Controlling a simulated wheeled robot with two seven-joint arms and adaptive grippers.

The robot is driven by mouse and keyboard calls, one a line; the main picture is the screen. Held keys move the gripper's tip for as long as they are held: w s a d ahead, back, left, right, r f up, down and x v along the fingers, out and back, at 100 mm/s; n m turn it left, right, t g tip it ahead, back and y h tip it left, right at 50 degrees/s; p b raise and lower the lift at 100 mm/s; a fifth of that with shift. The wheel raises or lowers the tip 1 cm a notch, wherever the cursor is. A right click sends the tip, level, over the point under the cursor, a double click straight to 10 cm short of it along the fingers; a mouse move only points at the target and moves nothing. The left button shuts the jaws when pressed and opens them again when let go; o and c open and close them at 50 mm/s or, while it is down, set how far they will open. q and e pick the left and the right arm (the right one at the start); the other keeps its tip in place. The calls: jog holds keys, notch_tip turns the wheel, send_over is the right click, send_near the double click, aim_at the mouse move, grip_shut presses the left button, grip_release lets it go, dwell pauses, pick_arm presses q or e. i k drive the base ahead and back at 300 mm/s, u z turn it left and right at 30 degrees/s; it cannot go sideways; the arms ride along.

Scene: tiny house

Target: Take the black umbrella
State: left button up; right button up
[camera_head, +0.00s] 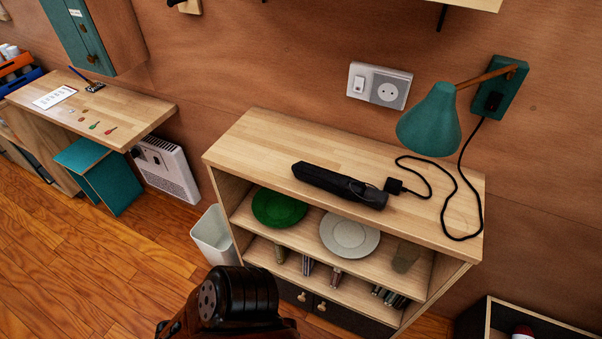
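The black umbrella (338,185) is folded and lies on the wooden top of a low cabinet (262,148), along its front edge. A dark, rounded part of one of my arms shows at the bottom, in front of the cabinet and apart from the umbrella. No gripper fingers can be seen in this view.
A teal wall lamp (430,121) overhangs the cabinet's right side, and its black cable (455,198) loops over the top. Shelves below hold a green plate (279,207) and a pale plate (349,235). A white bin (213,238) stands left of the cabinet.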

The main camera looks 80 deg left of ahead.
aim_at(344, 186)
jog(key=u, duration=4.65)
jog(key=k, duration=0.8)
jog(key=z, duration=0.95)
